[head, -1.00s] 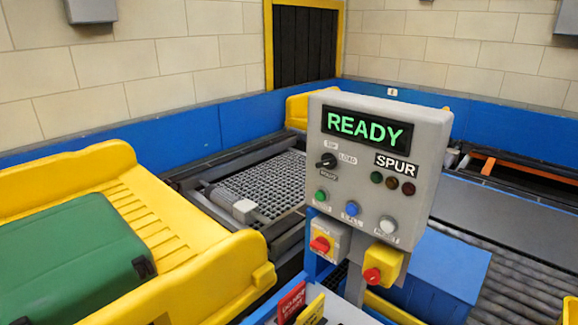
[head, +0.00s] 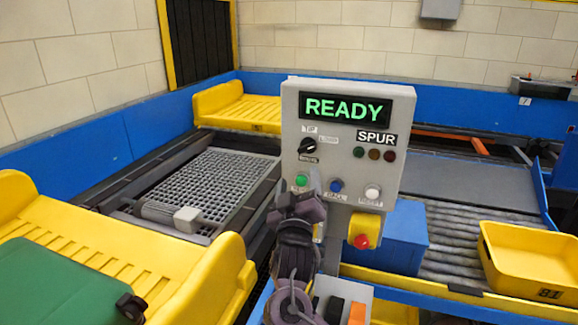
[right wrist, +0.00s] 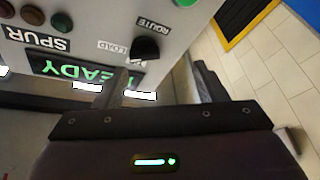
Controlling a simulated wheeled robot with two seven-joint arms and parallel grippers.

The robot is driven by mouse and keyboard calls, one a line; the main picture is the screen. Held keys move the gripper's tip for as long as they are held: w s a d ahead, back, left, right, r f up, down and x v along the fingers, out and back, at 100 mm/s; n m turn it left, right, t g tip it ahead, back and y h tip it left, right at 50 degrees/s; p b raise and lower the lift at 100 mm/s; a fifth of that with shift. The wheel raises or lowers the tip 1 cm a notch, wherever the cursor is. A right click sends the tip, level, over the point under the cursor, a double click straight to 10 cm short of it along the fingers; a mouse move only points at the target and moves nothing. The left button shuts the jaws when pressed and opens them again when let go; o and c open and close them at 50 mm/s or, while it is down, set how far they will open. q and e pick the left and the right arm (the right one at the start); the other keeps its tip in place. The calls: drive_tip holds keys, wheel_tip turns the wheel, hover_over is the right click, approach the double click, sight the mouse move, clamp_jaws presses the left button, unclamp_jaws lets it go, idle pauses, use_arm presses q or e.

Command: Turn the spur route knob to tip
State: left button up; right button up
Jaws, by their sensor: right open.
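The spur route knob (head: 307,146) is a small black knob on the grey control box (head: 290,112). TIP is marked at its upper left, LOAD at its upper right, and ROUTE below. Its pale mark seems to lean toward LOAD. My right gripper (head: 309,188) is raised in front of the box, just below the knob, overlapping the lower button row. In the right wrist view, upside down, the knob (right wrist: 145,48) lies ahead of the open, empty fingers (right wrist: 158,82), apparently apart from them. My left gripper is out of view.
The display (head: 345,107) reads READY. Green (head: 301,180), blue (head: 336,186) and white (head: 372,192) buttons sit below the knob. A red stop button (head: 362,241) on a yellow box hangs beneath. A yellow tub (head: 530,255) stands on rollers at right.

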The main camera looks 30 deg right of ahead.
sight(306, 150)
drive_tip(key=shift+m+h, duration=0.3)
drive_tip(key=shift+h, duration=0.3)
drive_tip(key=w+d+r+p, duration=0.1)
drive_tip(key=w+d+r, duration=0.1)
drive_tip(key=w+d+r+p, duration=0.1)
drive_tip(key=w+d+r, duration=0.1)
drive_tip(key=shift+d+r+p, duration=0.1)
drive_tip(key=shift+d+p, duration=0.15)
drive_tip(key=shift+p, duration=0.05)
drive_tip(key=shift+w+d+r, duration=0.15)
drive_tip(key=shift+w+d, duration=0.1)
drive_tip(key=shift+w, duration=0.25)
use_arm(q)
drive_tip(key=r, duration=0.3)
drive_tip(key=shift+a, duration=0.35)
use_arm(e)
drive_tip(key=shift+w+d, duration=0.1)
drive_tip(key=shift+d, duration=0.05)
drive_tip(key=shift+c, duration=0.4)
